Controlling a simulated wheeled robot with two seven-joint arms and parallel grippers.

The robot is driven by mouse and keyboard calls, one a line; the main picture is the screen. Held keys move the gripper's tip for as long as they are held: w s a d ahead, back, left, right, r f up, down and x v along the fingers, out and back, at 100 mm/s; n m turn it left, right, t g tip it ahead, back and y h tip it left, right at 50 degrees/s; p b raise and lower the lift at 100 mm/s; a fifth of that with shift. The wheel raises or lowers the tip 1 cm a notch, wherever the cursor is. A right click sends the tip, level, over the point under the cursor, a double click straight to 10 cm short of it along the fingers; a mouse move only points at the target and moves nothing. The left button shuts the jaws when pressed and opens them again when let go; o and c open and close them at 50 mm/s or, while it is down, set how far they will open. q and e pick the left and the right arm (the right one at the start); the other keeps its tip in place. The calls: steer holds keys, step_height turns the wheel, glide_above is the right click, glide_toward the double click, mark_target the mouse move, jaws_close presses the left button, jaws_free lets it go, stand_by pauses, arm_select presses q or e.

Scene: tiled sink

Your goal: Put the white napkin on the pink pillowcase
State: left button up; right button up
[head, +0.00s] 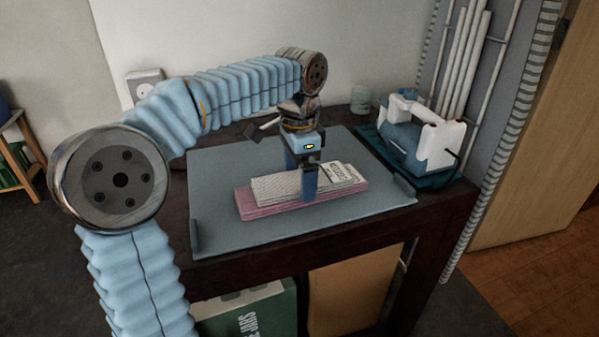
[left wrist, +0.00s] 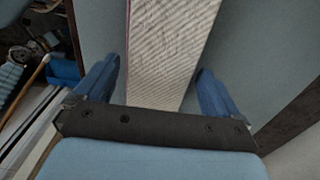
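The white napkin (head: 276,188) is a long folded ribbed cloth with some print near its right end. In the head view it lies on top of the folded pink pillowcase (head: 262,211), roughly lined up with it. My left gripper (head: 301,180) is above the cloth, pointing down, one finger at the far side and one at the near side. In the left wrist view my left gripper (left wrist: 155,88) has its fingers spread with the white napkin (left wrist: 165,48) between them, gaps showing on both sides. My right gripper is not in view.
The cloths lie on a blue-grey mat (head: 225,175) on a dark wooden table (head: 425,225). A white and blue appliance (head: 425,140) on a dark teal tray stands at the right. A small jar (head: 360,100) is at the back. The mat's left part is clear.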

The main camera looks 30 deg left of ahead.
mark_target(299, 179)
arm_select(q)
steer(key=shift+r, duration=0.15)
step_height(299, 179, up, 12)
steer(key=p, duration=0.3)
stand_by(0.6)
